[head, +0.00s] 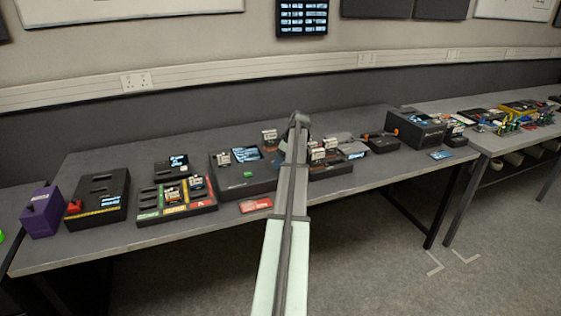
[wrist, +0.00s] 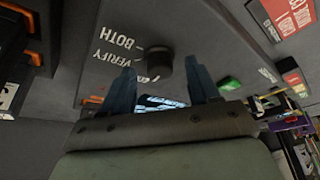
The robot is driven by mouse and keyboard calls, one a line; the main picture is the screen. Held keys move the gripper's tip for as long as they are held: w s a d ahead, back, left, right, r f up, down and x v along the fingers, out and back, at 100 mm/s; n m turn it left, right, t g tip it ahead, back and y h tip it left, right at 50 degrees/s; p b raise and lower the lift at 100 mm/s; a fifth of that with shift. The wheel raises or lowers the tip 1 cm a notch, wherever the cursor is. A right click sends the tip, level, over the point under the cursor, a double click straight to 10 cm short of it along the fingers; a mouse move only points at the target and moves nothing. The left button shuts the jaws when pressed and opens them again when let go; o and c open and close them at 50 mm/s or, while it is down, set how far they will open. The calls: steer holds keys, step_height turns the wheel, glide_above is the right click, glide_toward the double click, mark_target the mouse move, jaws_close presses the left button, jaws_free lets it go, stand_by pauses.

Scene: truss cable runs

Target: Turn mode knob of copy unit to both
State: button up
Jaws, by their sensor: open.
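The copy unit (head: 228,185) is a dark box on the table, just left of my arm in the head view. In the wrist view, its dark panel (wrist: 185,38) fills the upper middle. A black round mode knob (wrist: 158,66) stands on it beside white labels BOTH (wrist: 119,37) and VERIFY (wrist: 110,62); a third label is partly hidden. My gripper (wrist: 162,72) is open, its two blue fingers apart with the knob showing between their tips. I cannot tell whether they touch it or which label the knob points at. In the head view my arm hides the gripper's fingers.
A green button (wrist: 229,84) is right of the knob, near my right finger. The unit's lit screen (wrist: 160,102) shows between the fingers. A red card (head: 256,205) lies before the unit. A slotted coloured tray (head: 150,215) stands left; more devices stand right.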

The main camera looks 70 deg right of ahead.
steer(key=shift+w+f, duration=0.1)
steer(key=shift+f, duration=0.05)
steer(key=shift+c, duration=0.3)
steer(key=c, duration=0.9)
steer(key=shift+c, duration=0.2)
